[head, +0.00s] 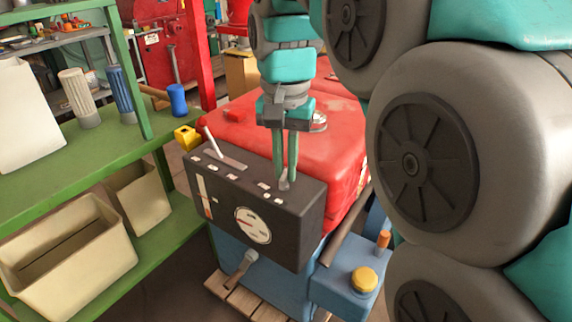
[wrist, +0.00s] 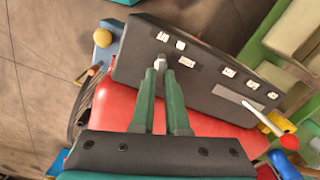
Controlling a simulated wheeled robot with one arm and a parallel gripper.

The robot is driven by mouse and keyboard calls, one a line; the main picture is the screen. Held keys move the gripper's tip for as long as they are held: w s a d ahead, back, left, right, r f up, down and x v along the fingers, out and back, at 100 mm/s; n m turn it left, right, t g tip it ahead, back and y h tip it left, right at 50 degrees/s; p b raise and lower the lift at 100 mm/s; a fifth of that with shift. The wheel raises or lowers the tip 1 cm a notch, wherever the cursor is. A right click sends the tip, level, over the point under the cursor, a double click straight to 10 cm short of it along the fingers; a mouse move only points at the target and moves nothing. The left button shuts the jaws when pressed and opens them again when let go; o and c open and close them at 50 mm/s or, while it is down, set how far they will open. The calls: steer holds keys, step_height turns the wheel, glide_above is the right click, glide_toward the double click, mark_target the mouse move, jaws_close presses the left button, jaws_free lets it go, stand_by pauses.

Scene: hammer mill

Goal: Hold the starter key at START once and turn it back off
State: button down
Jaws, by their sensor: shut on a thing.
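The dark control box (head: 228,205) stands on the red and blue machine, with a round gauge (head: 253,225) on its front and small white labels on its top. The starter key (head: 284,184) is a small grey metal piece at the right end of the box top. It also shows in the wrist view (wrist: 160,63), near several white labels too small to read. My gripper (head: 286,177) points down at the key, with its green fingers shut on it. In the wrist view, my gripper (wrist: 164,72) has its fingertips at either side of the key. The key's exact turn position is unclear.
A white lever with a red knob (head: 202,125) rises from the left of the box top. A yellow block (head: 187,137) is beside it. A green shelf (head: 150,160) with bins stands at left. A blue tank with a yellow cap (head: 363,279) is at lower right.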

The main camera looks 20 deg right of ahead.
mark_target(285, 171)
stand_by(0.3)
steer(key=c, duration=0.9)
jaws_free()
steer(key=shift+r, duration=0.1)
steer(key=shift+r+p, duration=0.8)
steer(key=shift+r, duration=3.05)
